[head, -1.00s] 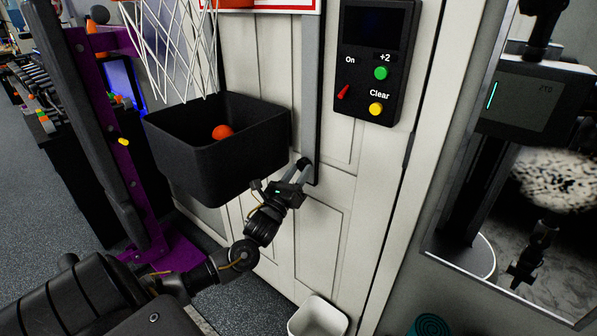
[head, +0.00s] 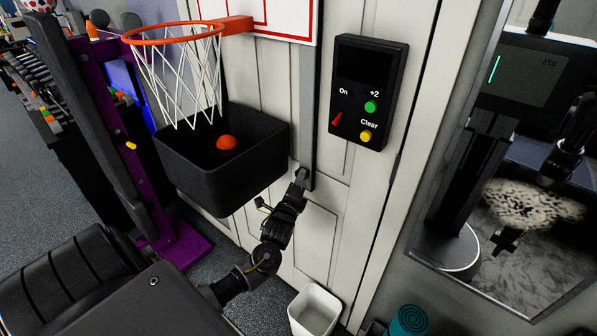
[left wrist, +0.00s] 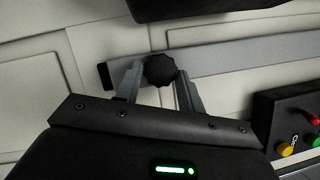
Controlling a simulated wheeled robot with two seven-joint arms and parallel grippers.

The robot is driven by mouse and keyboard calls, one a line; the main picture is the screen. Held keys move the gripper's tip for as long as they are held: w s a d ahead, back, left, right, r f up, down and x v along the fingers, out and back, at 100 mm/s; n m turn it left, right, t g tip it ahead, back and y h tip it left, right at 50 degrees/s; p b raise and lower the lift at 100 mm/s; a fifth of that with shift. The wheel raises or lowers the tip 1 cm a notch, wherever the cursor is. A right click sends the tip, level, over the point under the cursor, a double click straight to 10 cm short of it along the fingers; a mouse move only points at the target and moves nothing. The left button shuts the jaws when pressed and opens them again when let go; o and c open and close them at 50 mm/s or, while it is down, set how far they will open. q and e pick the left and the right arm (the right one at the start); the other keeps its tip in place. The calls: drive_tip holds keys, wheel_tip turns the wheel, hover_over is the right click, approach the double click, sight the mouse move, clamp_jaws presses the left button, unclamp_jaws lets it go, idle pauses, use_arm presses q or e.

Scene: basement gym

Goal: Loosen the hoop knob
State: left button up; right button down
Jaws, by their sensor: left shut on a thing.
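The hoop knob (left wrist: 160,68) is a black, lobed knob on the grey metal bar (left wrist: 228,61) of the hoop, near the bar's end. In the left wrist view it sits between the two grey fingertips of my left gripper (left wrist: 158,84), which is shut on it. In the head view my left gripper (head: 300,178) is at the bottom end of the upright bar (head: 308,110), and its fingers mostly hide the knob. The hoop (head: 172,34) with its white net hangs above left. My right gripper does not show directly.
A black bin (head: 215,185) holding an orange ball (head: 226,142) is close to the left of my gripper. A scoreboard box (head: 367,92) with buttons is on the door to the right. A white waste bin (head: 315,308) stands below, with a rolled teal mat (head: 408,322) beside it.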

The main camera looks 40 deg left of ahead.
use_arm(q)
drive_tip(key=shift+r+n+g+h+p, duration=0.2)
drive_tip(key=shift+n+g+p, duration=0.5)
drive_tip(key=shift+n+p, duration=1.2)
drive_tip(key=shift+r+n+g+h+p, duration=0.2)
drive_tip(key=shift+n+g+p, duration=0.5)
drive_tip(key=shift+n+p, duration=1.2)
drive_tip(key=shift+f, duration=0.1)
drive_tip(key=o, duration=1)
drive_tip(key=shift+c, duration=0.2)
